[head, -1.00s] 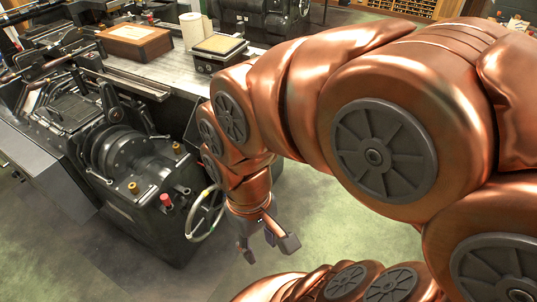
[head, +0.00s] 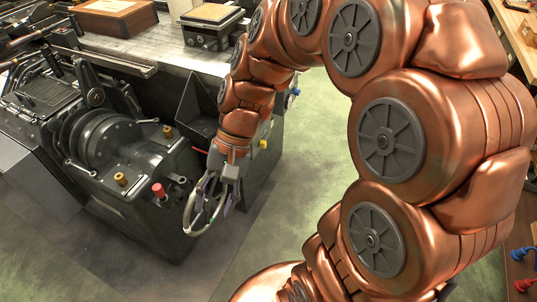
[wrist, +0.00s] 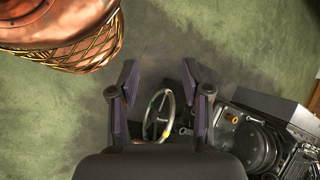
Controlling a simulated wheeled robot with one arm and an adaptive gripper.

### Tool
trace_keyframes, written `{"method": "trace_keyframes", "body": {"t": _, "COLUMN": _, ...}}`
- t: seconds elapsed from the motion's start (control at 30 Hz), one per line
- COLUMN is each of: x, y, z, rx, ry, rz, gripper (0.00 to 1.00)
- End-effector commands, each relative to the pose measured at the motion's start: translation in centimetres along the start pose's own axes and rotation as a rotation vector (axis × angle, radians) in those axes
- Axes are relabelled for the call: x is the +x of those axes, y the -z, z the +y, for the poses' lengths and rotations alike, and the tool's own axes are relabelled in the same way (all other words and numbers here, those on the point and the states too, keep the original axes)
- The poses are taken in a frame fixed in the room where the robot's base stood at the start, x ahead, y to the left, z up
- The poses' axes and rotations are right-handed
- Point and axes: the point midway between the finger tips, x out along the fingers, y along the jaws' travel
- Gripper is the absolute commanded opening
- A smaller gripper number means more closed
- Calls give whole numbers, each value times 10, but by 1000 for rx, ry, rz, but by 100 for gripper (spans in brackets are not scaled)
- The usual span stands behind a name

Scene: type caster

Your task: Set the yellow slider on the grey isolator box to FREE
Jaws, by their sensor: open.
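I cannot make out the yellow slider or the grey isolator box for certain in either view. A small yellow knob (head: 263,144) shows on the side of the dark machine, just right of my forearm; I cannot tell whether it is the slider. My gripper (head: 222,194) hangs fingers down beside the spoked handwheel (head: 192,208), overlapping its right side in the head view. In the wrist view my gripper (wrist: 160,78) is open with nothing between its fingers, and the handwheel (wrist: 148,118) shows behind them. Whether they touch is unclear.
The dark machine (head: 95,200) carries a red knob (head: 158,190) and brass knobs (head: 121,179). A wooden box (head: 115,17) lies on the metal bed behind. Blue (head: 521,253) and red items sit at the lower right. Green floor (head: 300,165) is open between machine and arm.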

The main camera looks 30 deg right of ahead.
Motion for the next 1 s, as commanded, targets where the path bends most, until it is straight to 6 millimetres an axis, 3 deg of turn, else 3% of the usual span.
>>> {"method": "trace_keyframes", "body": {"t": 0.03, "x": 14, "y": 22, "z": -1, "rx": 48, "ry": 55, "rz": -19, "gripper": 48}}
{"method": "trace_keyframes", "body": {"t": 0.3, "x": 31, "y": 114, "z": -20, "rx": 296, "ry": 343, "rz": -113, "gripper": 48}}
{"method": "trace_keyframes", "body": {"t": 0.57, "x": 32, "y": 220, "z": -7, "rx": 542, "ry": 635, "rz": -194, "gripper": 48}}
{"method": "trace_keyframes", "body": {"t": 0.77, "x": 29, "y": 309, "z": 31, "rx": 729, "ry": 867, "rz": -250, "gripper": 48}}
{"method": "trace_keyframes", "body": {"t": 0.87, "x": 28, "y": 353, "z": 60, "rx": 821, "ry": 985, "rz": -273, "gripper": 48}}
{"method": "trace_keyframes", "body": {"t": 1.0, "x": 27, "y": 415, "z": 113, "rx": 947, "ry": 1155, "rz": -300, "gripper": 48}}
